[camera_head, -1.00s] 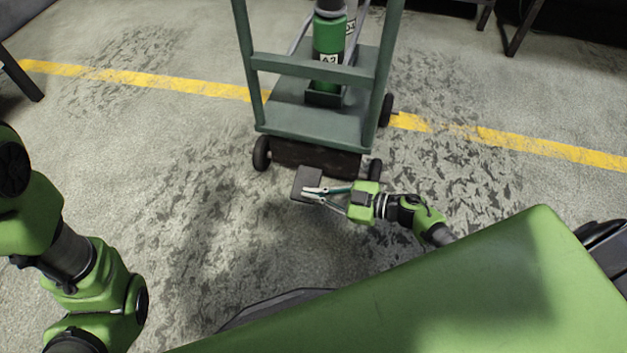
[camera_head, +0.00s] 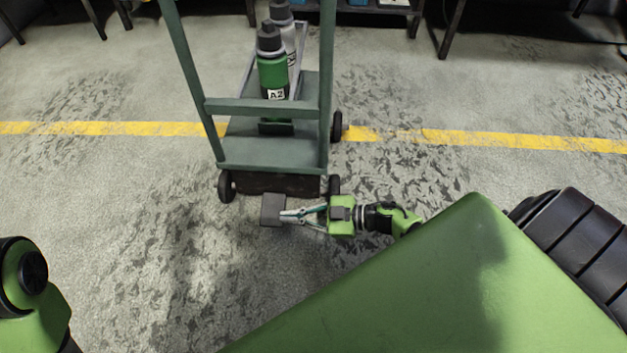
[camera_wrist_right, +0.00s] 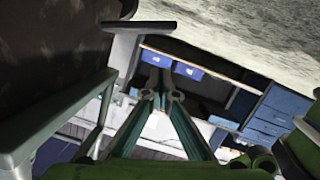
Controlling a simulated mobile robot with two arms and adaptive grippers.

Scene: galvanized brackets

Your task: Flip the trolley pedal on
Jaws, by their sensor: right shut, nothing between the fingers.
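The green trolley (camera_head: 268,157) stands on the floor ahead, upright. The pedal, a dark grey flat plate (camera_head: 271,209), sticks out at its near side, low by the dark block (camera_head: 270,184) under the deck. My right gripper (camera_head: 284,215) comes in from the right, low down. Its fingers are shut and empty, with the tips at the plate's right edge; I cannot tell whether they touch it. In the right wrist view the closed fingertips (camera_wrist_right: 159,97) show in the middle. The pedal's tilt is unclear. My left gripper is out of view.
A green bottle marked A2 (camera_head: 273,80) and a grey bottle (camera_head: 291,45) stand on the trolley. Black wheels (camera_head: 227,186) flank its near edge. A yellow line (camera_head: 480,139) crosses the floor. Floor left of the pedal is clear. Blue drawers (camera_wrist_right: 265,120) show in the right wrist view.

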